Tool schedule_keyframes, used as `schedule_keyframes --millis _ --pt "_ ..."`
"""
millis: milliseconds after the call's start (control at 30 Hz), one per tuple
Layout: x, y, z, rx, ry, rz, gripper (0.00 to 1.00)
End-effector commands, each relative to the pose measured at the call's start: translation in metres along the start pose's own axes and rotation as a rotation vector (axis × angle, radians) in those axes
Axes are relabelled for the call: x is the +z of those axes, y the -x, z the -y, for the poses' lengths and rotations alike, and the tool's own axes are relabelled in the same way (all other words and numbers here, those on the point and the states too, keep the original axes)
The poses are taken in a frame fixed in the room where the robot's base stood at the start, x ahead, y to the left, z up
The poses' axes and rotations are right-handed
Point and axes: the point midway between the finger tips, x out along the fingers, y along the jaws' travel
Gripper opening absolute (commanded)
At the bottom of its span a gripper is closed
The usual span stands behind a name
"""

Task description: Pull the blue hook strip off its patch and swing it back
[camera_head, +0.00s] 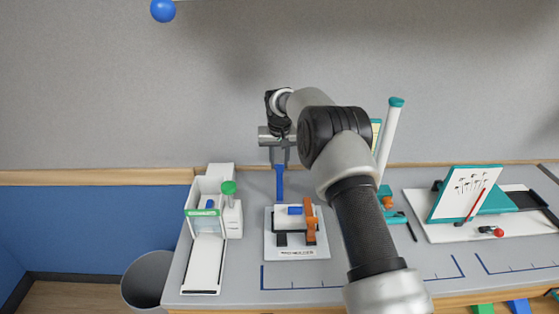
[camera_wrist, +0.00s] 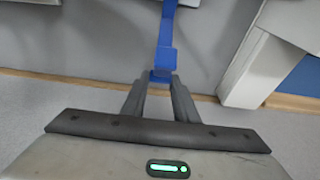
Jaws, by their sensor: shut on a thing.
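The blue hook strip (camera_head: 280,184) stands upright at the back left of a small white board (camera_head: 272,250), stretched from the board's rear up to my gripper. My gripper (camera_head: 279,164) is high above the board, pointing down, and is shut on the strip's upper end. In the wrist view the strip (camera_wrist: 166,35) runs away from between the two fingertips of my gripper (camera_wrist: 160,82). A short blue piece (camera_head: 295,210), an orange part (camera_head: 311,222) and dark blocks (camera_head: 282,240) are on the board. I cannot make out the patch clearly.
A teal-backed panel (camera_head: 467,195) on a white base is at the right. A white post with a teal cap (camera_head: 390,135) stands behind my arm. A grey bin (camera_head: 148,280) is off the table's left side.

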Motion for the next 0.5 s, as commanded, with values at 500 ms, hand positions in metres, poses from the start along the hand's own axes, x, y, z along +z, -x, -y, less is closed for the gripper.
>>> schedule_keyframes --millis 500 --pt "-0.022 -0.008 -0.001 -0.001 -0.001 -0.032 0.0"
